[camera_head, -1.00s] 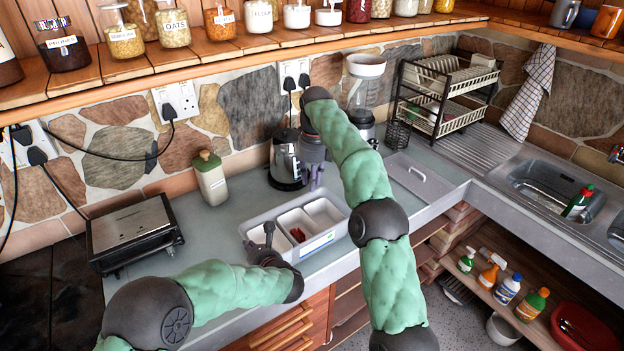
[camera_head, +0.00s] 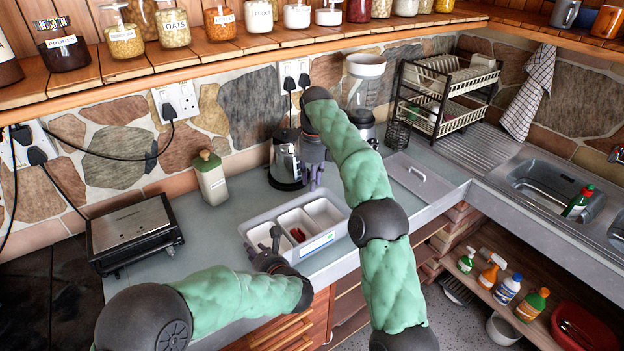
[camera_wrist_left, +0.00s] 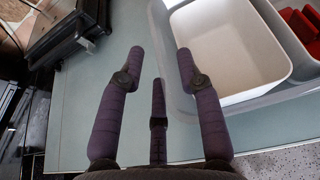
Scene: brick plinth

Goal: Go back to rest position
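My left gripper (camera_head: 270,246) is at the front left of a white divided tray on the counter. In the left wrist view its fingers (camera_wrist_left: 158,66) are spread apart with nothing between them, beside the tray's left compartment. The tray (camera_head: 246,234) has compartments side by side; red pieces (camera_head: 297,235) lie in the middle one, and the left one looks empty in the wrist view. My right gripper (camera_head: 314,178) points down behind the tray, next to the kettle (camera_head: 285,160). Its fingers are small and partly overlapped in the head view, so I cannot tell if they are open.
A dish rack (camera_head: 447,95) and sink (camera_head: 548,185) are on the right. The counter between grill and tray is clear.

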